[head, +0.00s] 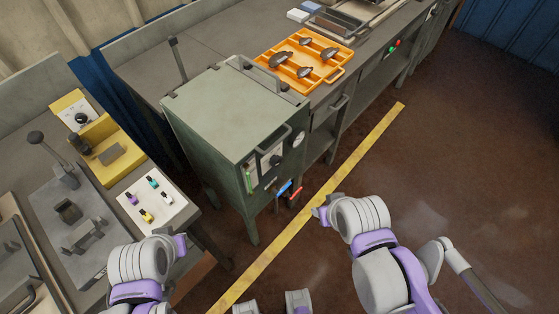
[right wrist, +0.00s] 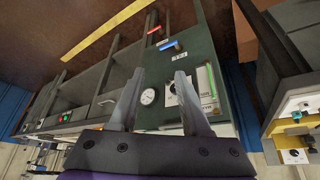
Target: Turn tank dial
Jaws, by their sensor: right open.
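The green tank (head: 236,128) stands in the middle of the head view. Its front panel carries a dark dial (head: 276,160) on a white plate, with a round white gauge (head: 299,138) beside it. In the right wrist view the dial (right wrist: 172,88) and the gauge (right wrist: 148,97) show between my right gripper's fingers. My right gripper (right wrist: 159,76) is open and empty, pointing at the tank front; I see no contact with the dial. In the head view my right wrist is just right of the tank. My left wrist is at the lower left; its fingers cannot be made out.
Blue (head: 284,188) and red (head: 296,193) valve handles stick out below the dial. A handle bar rises on the lid. An orange tray (head: 302,62) with several dark parts lies on the bench behind. A left workbench holds a yellow fixture (head: 98,140). Floor at right is clear.

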